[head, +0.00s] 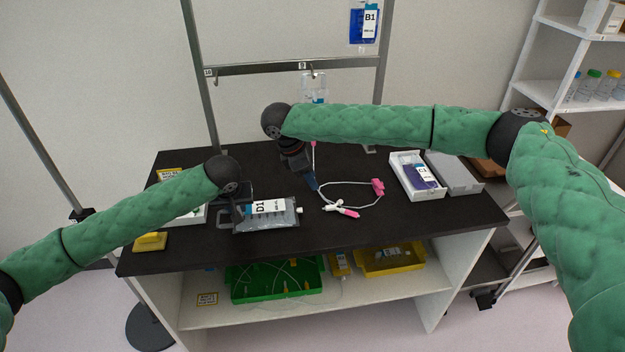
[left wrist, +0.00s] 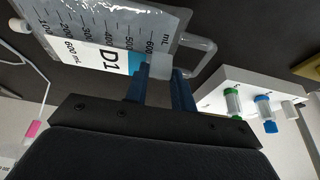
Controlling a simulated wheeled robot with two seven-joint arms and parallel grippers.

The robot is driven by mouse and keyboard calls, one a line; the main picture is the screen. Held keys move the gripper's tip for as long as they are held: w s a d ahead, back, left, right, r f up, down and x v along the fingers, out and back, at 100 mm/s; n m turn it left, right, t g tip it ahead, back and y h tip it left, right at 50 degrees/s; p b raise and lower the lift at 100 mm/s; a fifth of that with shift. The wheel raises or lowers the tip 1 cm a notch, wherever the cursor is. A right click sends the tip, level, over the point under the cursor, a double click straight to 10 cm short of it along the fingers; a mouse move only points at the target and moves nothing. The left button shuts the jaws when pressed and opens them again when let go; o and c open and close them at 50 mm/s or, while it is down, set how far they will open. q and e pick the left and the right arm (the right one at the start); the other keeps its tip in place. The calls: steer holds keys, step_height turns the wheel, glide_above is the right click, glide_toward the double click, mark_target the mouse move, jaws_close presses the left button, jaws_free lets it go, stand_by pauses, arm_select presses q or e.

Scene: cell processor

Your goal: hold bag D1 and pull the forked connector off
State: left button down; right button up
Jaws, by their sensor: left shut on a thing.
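Bag D1 (head: 285,219), clear grey with a white and blue label, lies on the black table. It fills the top of the left wrist view (left wrist: 150,30), with its hanger loop at the right and white port at the left. My left gripper (head: 236,210) is shut on the bag's loop end; its blue fingers (left wrist: 160,80) show there. The forked connector (head: 339,207), white with thin tubing and pink parts, lies right of the bag, apart from its port. My right gripper (head: 312,182) is low over the table beside the tubing; its finger gap is not clear.
A white tray (head: 401,174) with a purple bag stands at the right beside a grey box (head: 455,172). A yellow block (head: 150,242) lies at the front left. A white holder (left wrist: 240,78) with capped vials is near my left gripper. Bag B1 (head: 364,27) hangs above.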

arm_select(q)
steer(key=c, duration=1.1)
jaws_free()
steer(key=v, duration=1.1)
steer(key=shift+s+r, duration=0.25)
steer(key=shift+r, duration=0.1)
